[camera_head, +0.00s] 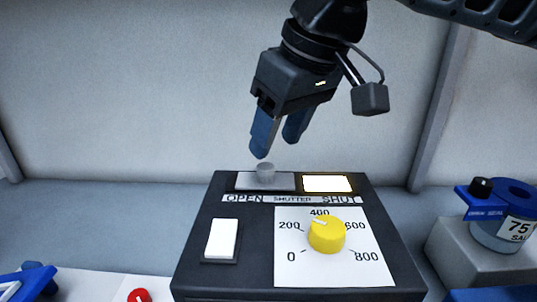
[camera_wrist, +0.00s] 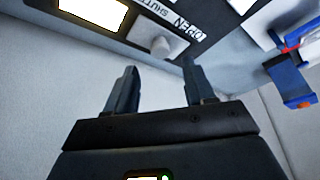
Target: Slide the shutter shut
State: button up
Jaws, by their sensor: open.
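The shutter (camera_head: 245,182) is a grey plate with a round grey knob (camera_head: 265,173) on top of the dark box (camera_head: 195,262). It sits at the end marked OPEN, and a bright lit window (camera_head: 327,183) shows at the end marked SHUT. In the wrist view the knob (camera_wrist: 160,46) lies beyond the fingertips, between their lines, with the lit window (camera_wrist: 93,12) to its left. My gripper (camera_head: 277,148) is open and empty, with blue fingers above and close to the knob. In the wrist view my gripper (camera_wrist: 160,80) shows its two fingers apart.
The box also bears a yellow dial (camera_head: 326,235) on a white scale and a white rocker switch (camera_head: 222,239). A blue-lidded jar (camera_head: 497,233) stands on a grey block at right. A red knob (camera_head: 139,296) and a blue item (camera_head: 28,282) are at lower left.

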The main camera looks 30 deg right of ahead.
aim_at(266, 166)
jog(key=shift+x, duration=2.75)
jog(key=shift+c, duration=0.3)
grip_shut()
